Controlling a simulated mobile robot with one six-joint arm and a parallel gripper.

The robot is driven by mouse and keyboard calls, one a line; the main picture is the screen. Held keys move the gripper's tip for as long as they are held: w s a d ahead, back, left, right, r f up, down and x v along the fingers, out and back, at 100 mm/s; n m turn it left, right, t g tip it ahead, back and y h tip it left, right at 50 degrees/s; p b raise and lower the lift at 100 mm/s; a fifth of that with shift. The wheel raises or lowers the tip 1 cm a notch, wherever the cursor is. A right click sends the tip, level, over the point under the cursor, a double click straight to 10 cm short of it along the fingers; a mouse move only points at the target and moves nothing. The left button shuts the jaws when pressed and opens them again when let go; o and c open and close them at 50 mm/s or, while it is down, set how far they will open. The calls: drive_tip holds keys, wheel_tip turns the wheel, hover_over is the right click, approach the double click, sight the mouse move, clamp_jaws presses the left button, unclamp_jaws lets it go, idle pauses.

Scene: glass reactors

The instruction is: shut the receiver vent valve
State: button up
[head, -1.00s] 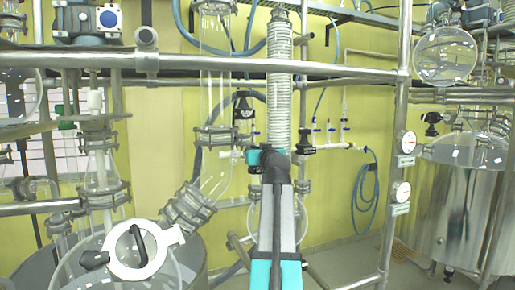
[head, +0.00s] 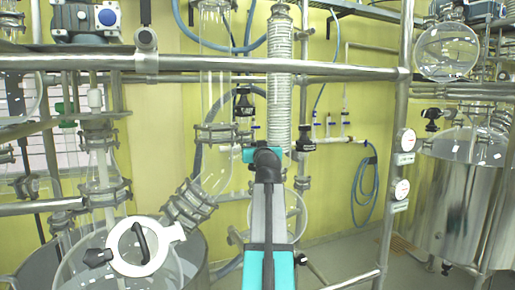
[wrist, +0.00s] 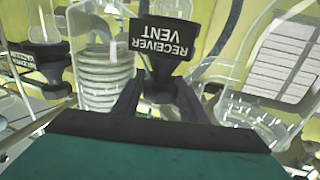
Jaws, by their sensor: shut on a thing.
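The receiver vent valve (wrist: 162,40) has a black handle with white lettering "RECEIVER VENT", upside down in the wrist view. My gripper (wrist: 160,86) has its two dark fingers on either side of the stem below the label and is shut on the handle. In the head view, my gripper (head: 262,156) is in front of the glassware at mid-picture, and its teal and dark wrist hides the fingers and what they hold. The inside of the valve is hidden, so its open or shut position cannot be told.
A second labelled black handle (wrist: 46,50) is at the left of the wrist view, beyond a ribbed glass column (wrist: 100,75). Steel rails (head: 340,70) cross the head view. A round glass vessel with a white-ringed lid (head: 180,236) is at the lower left.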

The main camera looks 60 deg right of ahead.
drive_tip(key=o, duration=0.8)
drive_tip(key=shift+s+d, duration=0.1)
drive_tip(key=shift+s+a+f+b, duration=0.1)
drive_tip(key=shift+s+a+b, duration=0.25)
drive_tip(key=shift+a, duration=0.25)
drive_tip(key=b+v, duration=0.4)
drive_tip(key=v, duration=0.8)
drive_tip(key=shift+s+a, duration=0.15)
drive_tip(key=shift+s, duration=0.05)
drive_tip(key=shift+o, duration=0.7)
